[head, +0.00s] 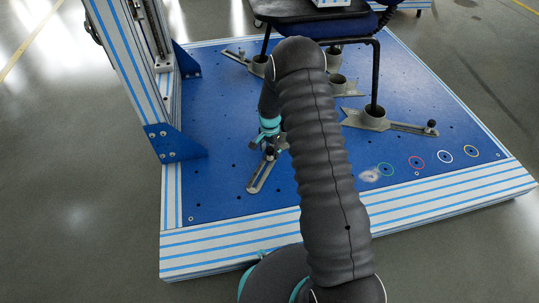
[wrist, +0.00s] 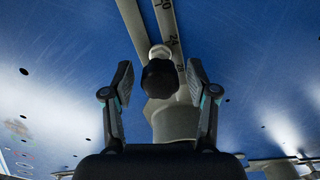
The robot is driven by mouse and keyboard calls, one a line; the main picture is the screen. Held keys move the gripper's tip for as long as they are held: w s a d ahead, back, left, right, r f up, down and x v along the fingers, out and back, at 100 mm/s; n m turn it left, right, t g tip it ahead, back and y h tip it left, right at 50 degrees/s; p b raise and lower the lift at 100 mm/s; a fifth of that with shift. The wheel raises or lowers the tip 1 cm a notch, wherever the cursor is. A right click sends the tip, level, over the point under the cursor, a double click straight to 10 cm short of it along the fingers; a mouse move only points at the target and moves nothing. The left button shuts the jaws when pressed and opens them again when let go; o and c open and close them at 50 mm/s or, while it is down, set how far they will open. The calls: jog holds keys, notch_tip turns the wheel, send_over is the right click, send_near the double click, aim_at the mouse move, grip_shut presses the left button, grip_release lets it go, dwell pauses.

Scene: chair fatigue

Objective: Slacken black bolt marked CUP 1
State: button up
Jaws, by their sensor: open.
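A black bolt head (wrist: 160,78) stands between the two fingers of my gripper (wrist: 160,82) in the wrist view. The fingers are open, one on each side, with gaps showing. The bolt sits over a pale slotted bar (wrist: 168,22) with printed numbers; a grey cup (wrist: 175,120) is just below it in the picture. In the head view my gripper (head: 270,148) points down at this slotted bar (head: 259,180) at the front left of the blue plate. My arm hides part of this spot. No CUP 1 marking is readable.
The blue plate (head: 220,190) carries other cups with bars: front right (head: 375,115) with a black bolt (head: 432,125), and back left (head: 258,64). Chair legs (head: 376,75) stand in cups. A striped upright frame (head: 130,75) rises at left. Coloured rings (head: 417,162) mark the front right.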

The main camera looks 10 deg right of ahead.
jog(key=shift+m+b, duration=0.4)
jog(key=shift+m, duration=1.6)
jog(key=shift+c, duration=0.2)
grip_shut()
jog(key=n, duration=0.3)
jog(key=shift+n+b, duration=0.3)
jog(key=shift+b, duration=0.05)
jog(key=shift+n, duration=0.3)
jog(key=n, duration=0.3)
jog(key=shift+n+b, duration=0.3)
jog(key=shift+n, duration=0.1)
